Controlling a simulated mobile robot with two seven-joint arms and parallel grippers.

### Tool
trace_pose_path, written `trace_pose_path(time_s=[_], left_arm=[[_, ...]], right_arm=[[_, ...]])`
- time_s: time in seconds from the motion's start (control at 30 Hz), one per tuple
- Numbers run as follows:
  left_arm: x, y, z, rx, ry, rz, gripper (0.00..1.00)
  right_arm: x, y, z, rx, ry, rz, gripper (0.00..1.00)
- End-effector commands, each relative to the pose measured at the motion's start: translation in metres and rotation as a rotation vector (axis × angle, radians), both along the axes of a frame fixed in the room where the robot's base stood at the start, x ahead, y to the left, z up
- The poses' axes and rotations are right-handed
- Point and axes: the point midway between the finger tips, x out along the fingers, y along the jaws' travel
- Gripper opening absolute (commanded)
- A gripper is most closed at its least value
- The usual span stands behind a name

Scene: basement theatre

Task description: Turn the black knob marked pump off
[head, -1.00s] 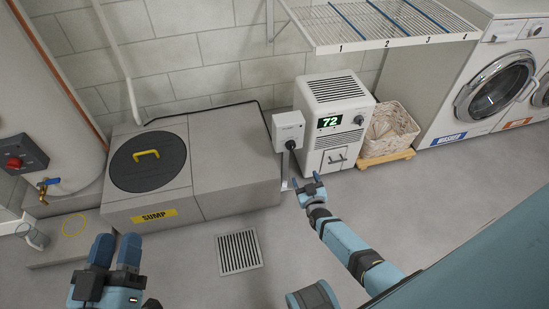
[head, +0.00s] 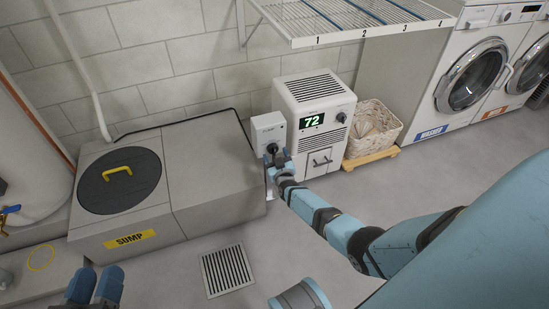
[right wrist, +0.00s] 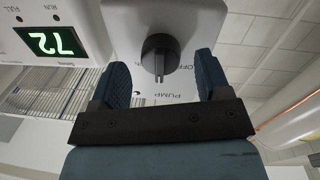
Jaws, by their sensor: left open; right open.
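The black knob (right wrist: 160,57) sits on a light grey switch box (head: 268,130) on a post beside the sump cover. In the right wrist view the box face (right wrist: 193,19) carries the words PUMP and OFF, upside down. My right gripper (head: 277,160) is open just in front of the box. Its two fingers (right wrist: 165,80) stand on either side of the knob, with gaps visible, and do not appear to touch it. In the head view the knob (head: 272,148) is just above the fingertips. My left gripper (head: 94,285) is open and empty at the bottom left.
A white dehumidifier (head: 320,110) reading 72 stands right of the box. The sump cover (head: 215,180) with a black lid is on the left. A wicker basket (head: 373,130), a wire shelf (head: 350,28) and a washer (head: 440,115) are further right. A floor drain (head: 227,270) lies in front.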

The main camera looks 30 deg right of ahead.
Motion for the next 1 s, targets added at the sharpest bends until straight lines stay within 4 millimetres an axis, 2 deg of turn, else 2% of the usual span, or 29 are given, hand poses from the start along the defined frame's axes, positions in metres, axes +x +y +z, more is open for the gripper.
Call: trace_pose_path(time_s=[0.03,0.2,0.47,0.57,0.7,1.0], left_arm=[[0.0,0.0,-0.007,0.007,0.011,-0.005,0.43],[0.0,-0.001,-0.013,0.02,0.034,-0.013,0.43],[-0.001,-0.001,-0.013,0.022,0.037,-0.014,0.43],[-0.001,-0.001,-0.013,0.022,0.037,-0.014,0.43],[-0.001,-0.001,-0.013,0.022,0.037,-0.014,0.43],[-0.001,-0.001,-0.013,0.022,0.037,-0.014,0.43]], right_arm=[[0.006,-0.002,-0.003,-0.001,-0.001,0.0,0.7],[0.015,-0.005,-0.001,0.0,0.0,0.001,0.7],[0.016,-0.005,0.0,0.0,0.001,0.001,0.7],[0.016,-0.005,0.0,0.0,0.001,0.001,0.52],[0.016,-0.005,0.0,0.0,0.001,0.0,0.21],[0.016,-0.005,0.0,-0.024,0.007,-0.001,0.21]])
